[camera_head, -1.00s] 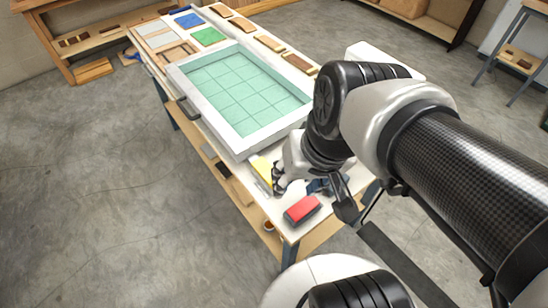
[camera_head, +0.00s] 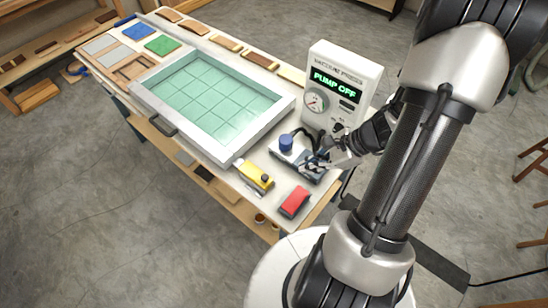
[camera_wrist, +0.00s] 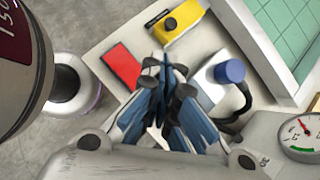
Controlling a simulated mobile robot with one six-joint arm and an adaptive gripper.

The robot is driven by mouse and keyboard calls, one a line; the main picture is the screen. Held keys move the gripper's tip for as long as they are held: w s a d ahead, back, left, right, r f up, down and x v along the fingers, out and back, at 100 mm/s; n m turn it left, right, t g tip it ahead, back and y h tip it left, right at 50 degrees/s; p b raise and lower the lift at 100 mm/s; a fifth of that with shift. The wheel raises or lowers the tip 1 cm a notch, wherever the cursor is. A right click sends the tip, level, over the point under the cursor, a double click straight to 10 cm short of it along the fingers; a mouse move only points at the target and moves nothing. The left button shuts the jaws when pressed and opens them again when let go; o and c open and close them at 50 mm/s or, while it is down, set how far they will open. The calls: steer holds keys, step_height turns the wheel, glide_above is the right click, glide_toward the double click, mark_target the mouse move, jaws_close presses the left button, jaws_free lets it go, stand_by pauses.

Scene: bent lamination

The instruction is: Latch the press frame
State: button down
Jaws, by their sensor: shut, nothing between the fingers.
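The press frame (camera_head: 165,112) is a white rectangular frame around a green gridded sheet (camera_head: 215,95). It lies flat on the bench in the head view, with a dark handle (camera_head: 163,126) on its near left side. Its corner and green sheet also show in the wrist view (camera_wrist: 262,50). I cannot tell the latch's state. My gripper (camera_head: 316,160) is shut and empty, right of the frame's near right corner and in front of the vacuum press box. In the wrist view my shut fingers (camera_wrist: 166,75) point between the red block and a blue-capped fitting.
The white vacuum press box (camera_head: 343,80) reads "PUMP OFF". A blue-capped fitting (camera_head: 286,142) with a black hose stands beside my gripper. Wood pieces and coloured sheets line the far end.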

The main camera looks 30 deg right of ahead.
steer(key=shift+s+d+f+m+t, duration=0.15)
steer(key=shift+s+d+f+m, duration=0.2)
steer(key=shift+f+m, duration=0.25)
steer(key=shift+s+d+f+m+t, duration=0.2)
steer(key=shift+d+f+m, duration=0.1)
steer(key=shift+f+m, duration=0.25)
steer(key=shift+r, duration=0.1)
steer(key=b, duration=0.3)
glide_toward(271, 182)
steer(key=f, duration=0.3)
steer(key=shift+s+d, duration=0.2)
steer(key=shift+s, duration=0.1)
steer(key=shift+w+a+f+b, duration=0.2)
steer(key=shift+w+a, duration=0.4)
steer(key=shift+w+a+f+b, duration=0.2)
steer(key=shift+w+a, duration=0.35)
steer(key=shift+a, duration=0.05)
steer(key=shift+w+a, duration=0.3)
steer(key=shift+w, duration=0.05)
